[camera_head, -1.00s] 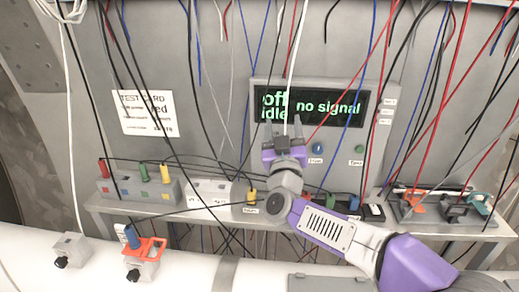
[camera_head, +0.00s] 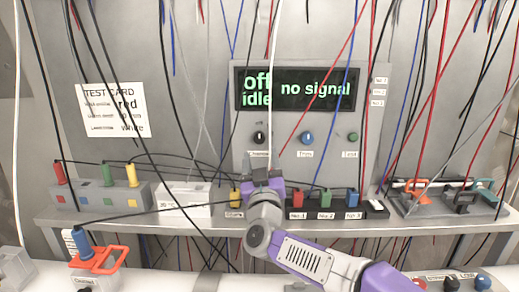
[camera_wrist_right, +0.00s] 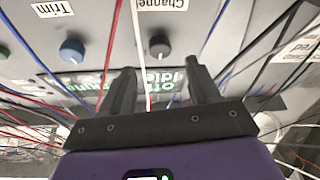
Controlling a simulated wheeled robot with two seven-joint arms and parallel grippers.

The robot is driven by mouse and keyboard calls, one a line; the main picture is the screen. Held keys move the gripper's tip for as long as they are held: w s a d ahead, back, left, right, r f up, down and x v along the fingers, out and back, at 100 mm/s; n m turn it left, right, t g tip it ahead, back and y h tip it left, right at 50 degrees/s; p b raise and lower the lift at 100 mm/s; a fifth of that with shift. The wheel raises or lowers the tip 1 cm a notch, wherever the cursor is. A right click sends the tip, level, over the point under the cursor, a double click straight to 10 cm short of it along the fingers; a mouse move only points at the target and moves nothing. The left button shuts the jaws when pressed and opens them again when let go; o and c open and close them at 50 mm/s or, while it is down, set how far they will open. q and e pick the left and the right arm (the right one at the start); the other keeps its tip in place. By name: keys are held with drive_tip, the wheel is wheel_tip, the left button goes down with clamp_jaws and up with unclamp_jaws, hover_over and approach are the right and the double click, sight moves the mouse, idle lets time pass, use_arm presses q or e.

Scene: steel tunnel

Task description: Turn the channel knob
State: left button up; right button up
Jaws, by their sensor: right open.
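The channel knob (camera_head: 259,137) is a small black round knob on the grey panel, under the left part of the green-text display (camera_head: 297,89). My right gripper (camera_head: 262,167) is open and empty, just below the knob in the head view. In the right wrist view, which is upside down, the knob (camera_wrist_right: 159,45) shows beyond and between the fingertips of the gripper (camera_wrist_right: 160,70), with the label "Channel" above it. The fingers look clear of the knob. The display reads "off idle" and "no signal". My left gripper is not in view.
A blue Trim knob (camera_head: 307,138) and a green button (camera_head: 352,137) sit right of the channel knob. Thin cables hang across the panel. A shelf (camera_head: 150,214) below holds coloured plugs, a white box (camera_head: 186,196) and a tool tray (camera_head: 447,204).

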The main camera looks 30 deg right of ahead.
sight(259, 140)
drive_tip(key=shift+x, duration=3)
drive_tip(key=c, duration=1)
drive_tip(key=shift+c, duration=0.2)
